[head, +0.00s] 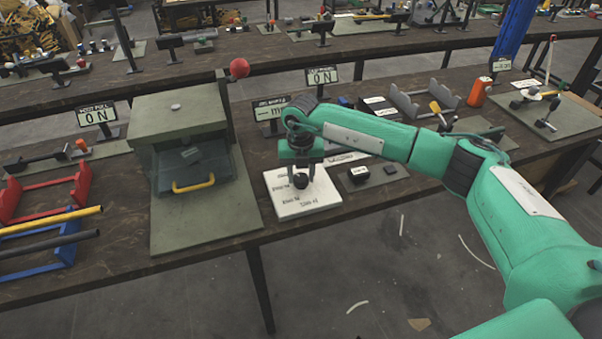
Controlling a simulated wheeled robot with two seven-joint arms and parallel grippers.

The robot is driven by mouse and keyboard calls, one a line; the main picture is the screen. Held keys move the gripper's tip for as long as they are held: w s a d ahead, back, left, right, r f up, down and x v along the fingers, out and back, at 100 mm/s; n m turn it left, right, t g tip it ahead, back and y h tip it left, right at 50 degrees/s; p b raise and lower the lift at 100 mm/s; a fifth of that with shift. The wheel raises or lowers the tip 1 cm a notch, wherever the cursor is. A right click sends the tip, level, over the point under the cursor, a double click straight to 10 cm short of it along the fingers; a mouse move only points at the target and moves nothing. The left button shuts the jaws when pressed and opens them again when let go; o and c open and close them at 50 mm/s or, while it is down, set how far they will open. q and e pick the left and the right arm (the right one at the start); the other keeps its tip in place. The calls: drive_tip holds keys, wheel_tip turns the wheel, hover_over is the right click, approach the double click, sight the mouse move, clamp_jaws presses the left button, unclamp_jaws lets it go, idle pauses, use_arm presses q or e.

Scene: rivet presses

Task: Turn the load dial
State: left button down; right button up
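The load dial (300,181) is a small black knob on a white plate (304,207) with printed labels, near the front edge of the bench. My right gripper (301,174) points down over this plate, with its dark fingertips around or just above the knob. A gap shows between the fingers higher up. It is too small to tell whether the fingertips touch the knob. Part of the plate is hidden behind the gripper. My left gripper is not in view.
A grey-green press housing (180,118) with a yellow handle (193,184) and a red ball knob (239,68) stands left of the plate. Signs and an orange bottle (479,92) stand behind.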

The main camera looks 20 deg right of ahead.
drive_tip(key=c, duration=0.4)
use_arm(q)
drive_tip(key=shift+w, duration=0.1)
